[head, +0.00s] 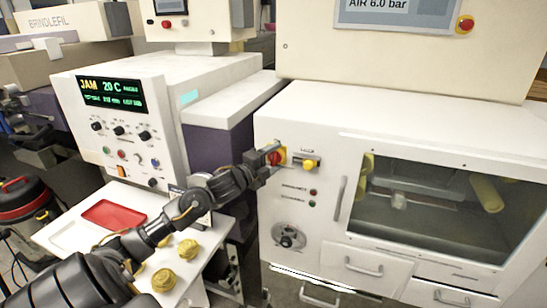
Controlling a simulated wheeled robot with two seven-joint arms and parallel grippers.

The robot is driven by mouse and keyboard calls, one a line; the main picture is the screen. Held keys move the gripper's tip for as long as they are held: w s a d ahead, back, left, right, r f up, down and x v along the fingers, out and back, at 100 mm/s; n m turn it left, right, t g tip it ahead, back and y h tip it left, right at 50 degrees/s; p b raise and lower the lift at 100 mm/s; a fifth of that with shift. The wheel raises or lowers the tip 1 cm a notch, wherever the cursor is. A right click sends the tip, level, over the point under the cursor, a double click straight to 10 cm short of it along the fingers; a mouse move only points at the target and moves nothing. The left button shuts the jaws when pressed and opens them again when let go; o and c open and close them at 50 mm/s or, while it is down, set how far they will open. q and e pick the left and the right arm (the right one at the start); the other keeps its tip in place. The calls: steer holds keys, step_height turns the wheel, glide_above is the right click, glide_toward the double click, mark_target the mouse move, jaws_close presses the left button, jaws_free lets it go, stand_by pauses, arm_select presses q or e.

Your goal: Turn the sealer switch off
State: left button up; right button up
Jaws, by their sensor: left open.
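A red switch on a yellow plate (280,157) is on the upper left of the white cabinet's front (325,235). I cannot read a label that names it as the sealer switch. My left gripper (272,152) is open, with its fingertips at the left side of this red switch, partly covering it. I cannot tell whether they touch it. The switch's exact turn position is hidden. A yellow knob (310,164) sits just to its right under a small label. My right gripper is not in view.
At left stand a control box with a lit display (112,95) and a white table with a red tray (113,215) and yellow lumps (188,249).

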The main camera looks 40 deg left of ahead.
arm_select(q)
steer(key=shift+c, duration=0.5)
steer(key=c, duration=0.9)
